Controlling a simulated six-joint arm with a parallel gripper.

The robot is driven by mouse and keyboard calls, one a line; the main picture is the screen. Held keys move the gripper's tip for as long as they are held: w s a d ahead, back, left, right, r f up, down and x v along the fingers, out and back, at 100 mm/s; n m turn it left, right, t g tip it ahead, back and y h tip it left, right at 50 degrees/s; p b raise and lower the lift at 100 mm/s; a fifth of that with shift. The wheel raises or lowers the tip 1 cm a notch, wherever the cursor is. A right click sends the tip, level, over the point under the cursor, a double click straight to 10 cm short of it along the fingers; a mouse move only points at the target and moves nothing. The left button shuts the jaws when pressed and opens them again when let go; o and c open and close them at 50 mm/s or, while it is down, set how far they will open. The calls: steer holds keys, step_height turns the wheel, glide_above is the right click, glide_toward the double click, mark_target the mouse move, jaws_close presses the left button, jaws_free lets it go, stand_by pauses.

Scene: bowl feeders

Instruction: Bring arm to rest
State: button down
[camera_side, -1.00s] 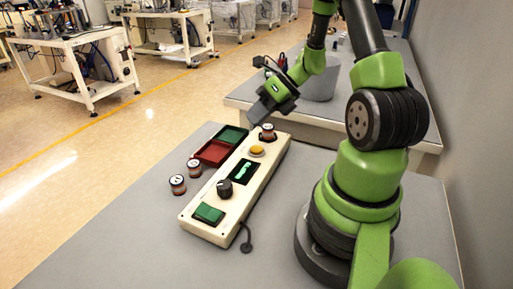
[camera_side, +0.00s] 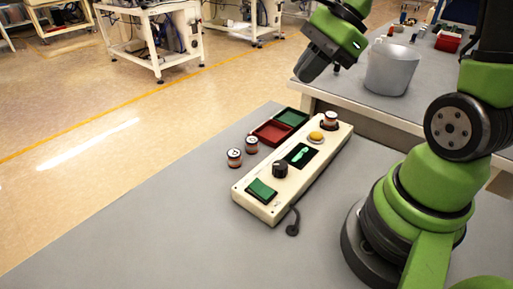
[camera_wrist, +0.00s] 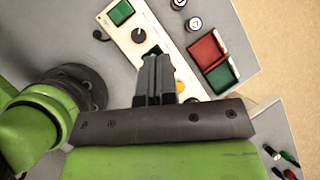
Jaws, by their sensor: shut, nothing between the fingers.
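My gripper (camera_side: 310,68) is raised in the air above and beyond the far end of the control box (camera_side: 237,189) in the side view. In the wrist view its two dark fingers (camera_wrist: 156,62) are together with nothing between them. One small labelled jar (camera_side: 330,120) stands on the box's far end, apart from the gripper. Two similar jars (camera_side: 234,158) (camera_side: 251,145) stand on the table left of the box; they also show in the wrist view (camera_wrist: 194,24) (camera_wrist: 178,4).
The box carries a green switch (camera_side: 261,190), a black knob (camera_side: 280,168), a lit display (camera_side: 300,155) and a yellow button (camera_side: 316,137). A red tray (camera_side: 271,133) and a green tray (camera_side: 291,117) lie beside it. A grey bucket (camera_side: 391,70) stands on the bench behind.

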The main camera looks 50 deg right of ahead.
steer(key=s+a+r+n+t+h, duration=0.1)
steer(key=s+a+r+n, duration=0.3)
steer(key=n, duration=0.5)
steer(key=s+a+r+n+t+h, duration=0.1)
steer(key=s+a+r+n, duration=0.2)
steer(key=n, duration=0.7)
steer(key=s+r, duration=0.1)
steer(key=s, duration=0.1)
steer(key=shift+s+a+h, duration=0.35)
steer(key=shift+s+h, duration=0.05)
